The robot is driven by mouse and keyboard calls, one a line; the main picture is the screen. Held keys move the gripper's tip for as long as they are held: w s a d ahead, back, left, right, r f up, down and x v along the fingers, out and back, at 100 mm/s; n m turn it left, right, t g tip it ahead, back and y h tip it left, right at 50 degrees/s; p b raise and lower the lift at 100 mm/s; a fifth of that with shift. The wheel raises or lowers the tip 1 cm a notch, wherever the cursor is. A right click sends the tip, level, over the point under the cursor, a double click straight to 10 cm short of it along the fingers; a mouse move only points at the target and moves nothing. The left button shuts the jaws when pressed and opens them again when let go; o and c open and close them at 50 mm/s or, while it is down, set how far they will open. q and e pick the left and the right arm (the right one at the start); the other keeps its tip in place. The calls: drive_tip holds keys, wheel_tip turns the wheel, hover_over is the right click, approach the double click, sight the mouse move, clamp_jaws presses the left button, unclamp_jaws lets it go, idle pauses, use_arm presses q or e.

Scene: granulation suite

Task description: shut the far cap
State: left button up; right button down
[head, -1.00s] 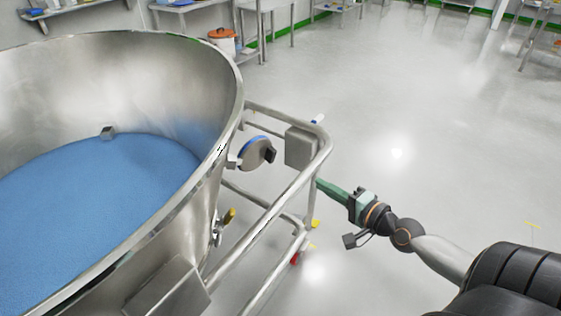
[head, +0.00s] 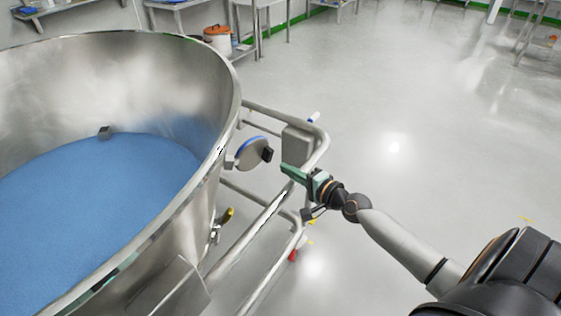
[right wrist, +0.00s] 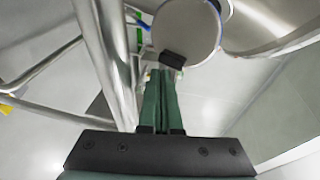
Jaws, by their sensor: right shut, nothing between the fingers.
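The cap is a round grey disc (head: 252,154) with a blue rim and a dark block on its edge, standing out from the side of the steel bowl in the head view. It also shows at the top of the right wrist view (right wrist: 187,30), with its dark block (right wrist: 172,59) just beyond my fingertips. My right gripper (head: 287,172) is shut and empty, its green fingers pointing at the cap from the right. In the right wrist view the closed fingers (right wrist: 161,75) appear close to the block; I cannot tell whether they touch. My left gripper is not in view.
The large steel bowl (head: 150,235) holds blue material (head: 95,205). A tubular frame (head: 262,222) with a grey box (head: 297,143) runs beside it, close to my right gripper. Open floor (head: 430,150) lies to the right.

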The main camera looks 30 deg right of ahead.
sight(255, 154)
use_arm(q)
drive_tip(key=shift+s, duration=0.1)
use_arm(e)
drive_tip(key=shift+w+a+r, duration=0.15)
drive_tip(key=shift+w, duration=0.7)
drive_tip(key=shift+w+a+r, duration=0.1)
drive_tip(key=shift+w, duration=0.7)
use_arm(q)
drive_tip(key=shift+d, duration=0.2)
